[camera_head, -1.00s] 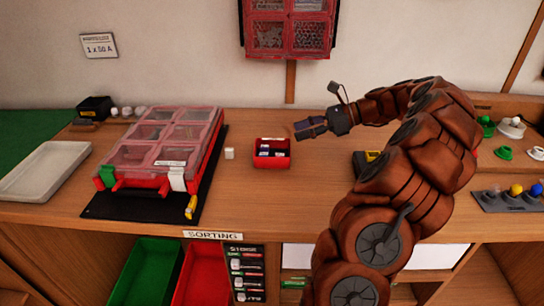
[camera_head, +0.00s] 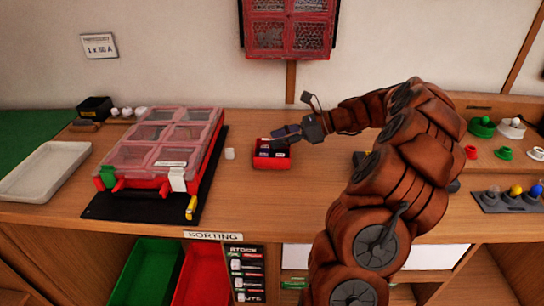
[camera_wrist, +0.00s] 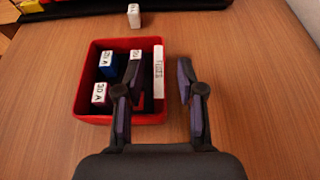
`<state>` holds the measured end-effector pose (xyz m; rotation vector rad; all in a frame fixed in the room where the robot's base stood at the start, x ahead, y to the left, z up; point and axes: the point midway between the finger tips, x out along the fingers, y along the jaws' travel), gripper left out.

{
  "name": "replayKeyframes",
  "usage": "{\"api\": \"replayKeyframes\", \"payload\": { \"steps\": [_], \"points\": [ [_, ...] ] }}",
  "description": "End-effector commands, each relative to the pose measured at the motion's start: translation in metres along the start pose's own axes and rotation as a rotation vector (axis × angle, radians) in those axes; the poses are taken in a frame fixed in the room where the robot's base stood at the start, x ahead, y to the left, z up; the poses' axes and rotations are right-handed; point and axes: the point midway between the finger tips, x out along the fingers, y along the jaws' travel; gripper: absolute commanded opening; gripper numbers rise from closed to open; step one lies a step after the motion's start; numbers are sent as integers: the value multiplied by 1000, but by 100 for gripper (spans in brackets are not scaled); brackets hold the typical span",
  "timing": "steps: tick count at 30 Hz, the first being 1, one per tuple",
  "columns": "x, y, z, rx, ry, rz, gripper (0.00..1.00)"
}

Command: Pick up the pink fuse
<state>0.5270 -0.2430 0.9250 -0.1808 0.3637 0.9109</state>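A small open red box (camera_head: 272,162) stands on the table; the wrist view shows its rim (camera_wrist: 76,100) and several small fuses with white tops inside. One is a blue fuse (camera_wrist: 108,69). A reddish fuse (camera_wrist: 98,98) is at the near left and another white-topped fuse (camera_wrist: 135,57) is at the back, partly hidden by my left finger. I cannot tell for sure which is pink. My gripper (camera_wrist: 159,78) is open and empty, its fingers either side of the box's right wall, the left one over the inside. In the head view my gripper (camera_head: 280,138) is above the box.
A white-topped fuse (camera_head: 229,154) stands alone left of the box. A red-framed case with clear lids (camera_head: 165,145) sits on a black mat further left. A pale tray (camera_head: 45,172) lies at the far left.

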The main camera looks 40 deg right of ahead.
Motion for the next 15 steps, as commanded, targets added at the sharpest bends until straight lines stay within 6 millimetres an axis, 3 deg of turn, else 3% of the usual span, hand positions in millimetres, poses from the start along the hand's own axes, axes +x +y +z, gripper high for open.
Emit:
{"api": "replayKeyframes", "payload": {
  "steps": [1, 10, 15],
  "points": [
    [0, 0, 0, 0, 0, 0, 30],
    [0, 0, 0, 0, 0, 0, 0],
    [0, 0, 0, 0, 0, 0, 0]
  ]
}}
